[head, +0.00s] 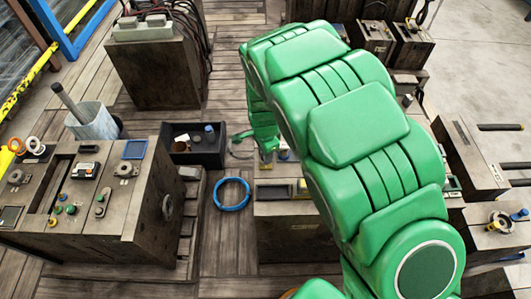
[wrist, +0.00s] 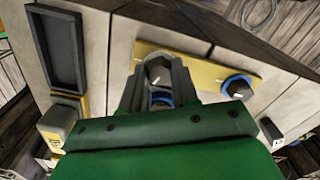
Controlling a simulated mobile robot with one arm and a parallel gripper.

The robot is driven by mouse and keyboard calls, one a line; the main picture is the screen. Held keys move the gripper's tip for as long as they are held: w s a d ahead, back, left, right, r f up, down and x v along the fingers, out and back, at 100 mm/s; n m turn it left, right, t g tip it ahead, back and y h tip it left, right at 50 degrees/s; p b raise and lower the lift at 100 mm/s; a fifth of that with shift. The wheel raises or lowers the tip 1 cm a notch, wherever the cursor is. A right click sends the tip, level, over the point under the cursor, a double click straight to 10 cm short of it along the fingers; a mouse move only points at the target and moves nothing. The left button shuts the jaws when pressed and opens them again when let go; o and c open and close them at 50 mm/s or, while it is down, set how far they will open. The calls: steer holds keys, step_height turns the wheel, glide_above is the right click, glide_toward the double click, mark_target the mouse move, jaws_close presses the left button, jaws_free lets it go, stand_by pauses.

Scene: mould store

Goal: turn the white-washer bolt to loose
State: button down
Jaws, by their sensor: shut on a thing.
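In the wrist view, a yellow plate (wrist: 205,75) on a pale box top carries bolts. The grey bolt (wrist: 157,68) with a pale washer and a white mark on its head sits between the dark fingertips of my gripper (wrist: 158,82). The fingers are shut on this bolt and hide part of it. A blue-ringed part (wrist: 160,99) shows lower between the fingers; I cannot tell what it is. Another bolt with a blue washer (wrist: 238,88) stands to the right on the plate. In the head view, my arm hides much of this spot.
A dark recessed tray (wrist: 60,48) and a small yellow-and-grey block (wrist: 57,122) are at the left of the box top. In the head view, a blue hose ring (head: 231,194) lies on the floor by a wooden bench (head: 110,225) and a black bin (head: 199,154).

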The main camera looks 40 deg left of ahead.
steer(key=n, duration=0.4)
steer(key=shift+f+n, duration=0.1)
steer(key=shift+n, duration=0.2)
steer(key=n, duration=1)
steer(key=shift+n, duration=0.4)
steer(key=n, duration=0.4)
steer(key=shift+n, duration=0.3)
steer(key=n, duration=0.4)
steer(key=shift+n, duration=0.3)
steer(key=n, duration=1.4)
steer(key=shift+n, duration=0.3)
